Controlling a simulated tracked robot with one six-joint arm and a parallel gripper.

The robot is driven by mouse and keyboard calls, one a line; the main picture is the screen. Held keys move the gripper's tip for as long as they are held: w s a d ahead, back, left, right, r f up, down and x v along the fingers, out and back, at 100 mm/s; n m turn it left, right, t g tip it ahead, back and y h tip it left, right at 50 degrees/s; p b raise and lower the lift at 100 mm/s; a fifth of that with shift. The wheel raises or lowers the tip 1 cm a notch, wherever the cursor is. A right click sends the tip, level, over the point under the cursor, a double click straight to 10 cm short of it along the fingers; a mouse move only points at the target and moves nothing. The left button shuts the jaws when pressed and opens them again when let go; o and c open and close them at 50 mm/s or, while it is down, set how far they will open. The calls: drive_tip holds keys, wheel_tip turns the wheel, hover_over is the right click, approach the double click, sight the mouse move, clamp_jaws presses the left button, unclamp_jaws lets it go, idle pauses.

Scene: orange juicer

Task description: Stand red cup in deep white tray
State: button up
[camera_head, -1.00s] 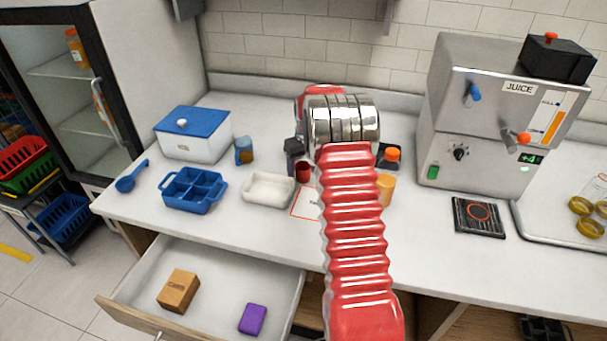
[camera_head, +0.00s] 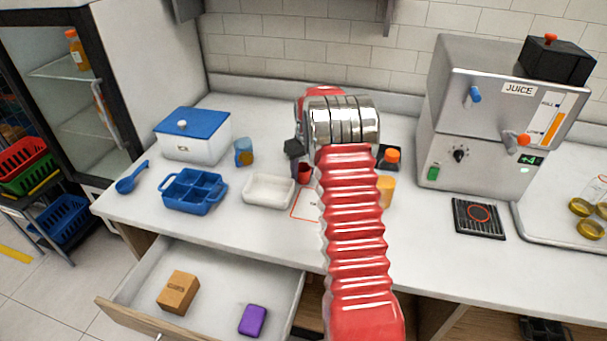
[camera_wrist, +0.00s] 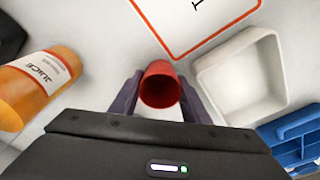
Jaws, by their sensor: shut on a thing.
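A red cup (camera_head: 304,172) shows just right of the white tray in the head view, partly hidden by my arm. In the wrist view the red cup (camera_wrist: 160,86) sits between the two fingers of my gripper (camera_wrist: 158,92), its open mouth toward the camera. My gripper is shut on it; in the head view only a dark part of the gripper (camera_head: 294,150) shows. The deep white tray (camera_head: 247,201) stands empty on the counter, left of the cup. In the wrist view the tray (camera_wrist: 204,82) is to the right of the cup, apart from it.
A blue divided tray (camera_head: 168,195) stands left of the white tray. A red-outlined card (camera_wrist: 186,56) lies near the cup. An orange cup (camera_head: 386,192) is right of my arm. An open drawer (camera_head: 215,285) juts out below the counter.

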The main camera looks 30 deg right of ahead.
drive_tip(key=shift+r, duration=0.1)
wheel_tip(320, 180, up, 10)
idle(0.4)
idle(0.5)
